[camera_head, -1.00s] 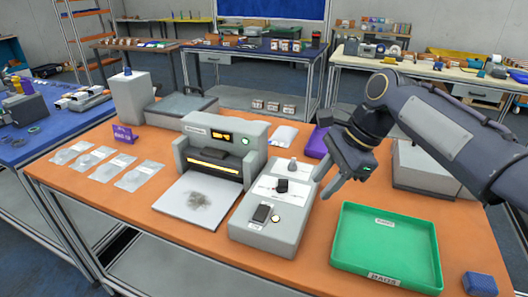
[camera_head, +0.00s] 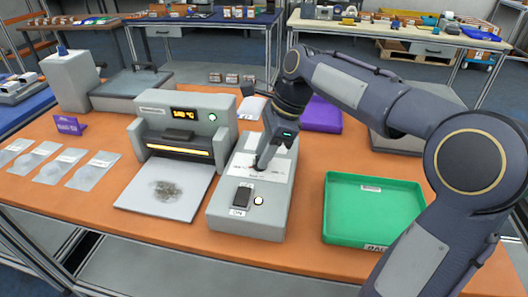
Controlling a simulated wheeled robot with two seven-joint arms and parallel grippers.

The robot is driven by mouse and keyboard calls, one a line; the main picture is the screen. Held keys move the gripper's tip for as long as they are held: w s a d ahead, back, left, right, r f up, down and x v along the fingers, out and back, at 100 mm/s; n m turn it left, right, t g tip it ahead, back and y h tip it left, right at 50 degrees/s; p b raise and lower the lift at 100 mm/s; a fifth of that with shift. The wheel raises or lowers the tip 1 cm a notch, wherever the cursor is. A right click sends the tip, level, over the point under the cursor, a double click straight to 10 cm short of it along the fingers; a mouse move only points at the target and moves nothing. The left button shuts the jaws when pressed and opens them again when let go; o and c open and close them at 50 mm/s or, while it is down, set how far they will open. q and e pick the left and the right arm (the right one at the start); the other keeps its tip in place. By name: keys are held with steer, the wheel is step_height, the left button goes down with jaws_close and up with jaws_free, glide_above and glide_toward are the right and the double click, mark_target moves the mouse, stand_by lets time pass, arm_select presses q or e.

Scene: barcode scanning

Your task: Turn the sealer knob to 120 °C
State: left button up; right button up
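The grey sealer (camera_head: 222,115) stands at the centre-left of the orange table, with a lit yellow display (camera_head: 185,114) whose digits are too small to read surely. Its control box (camera_head: 246,222) sits to the right, with a black switch (camera_head: 243,195) and a small round white button (camera_head: 258,201) near its front. My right gripper (camera_head: 259,168) points down at the white label panel of the box, where the small dark knob is. The gripper covers the knob, so contact and the finger gap cannot be made out. My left gripper is not in view.
A green tray (camera_head: 336,178) stands right of the box, partly behind my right arm. A purple bin (camera_head: 325,115) is behind it. A plate with dark grains (camera_head: 140,203) lies before the sealer. Clear bags (camera_head: 90,170) lie at left.

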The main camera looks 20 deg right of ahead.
steer(key=shift+c, duration=0.3)
jaws_close()
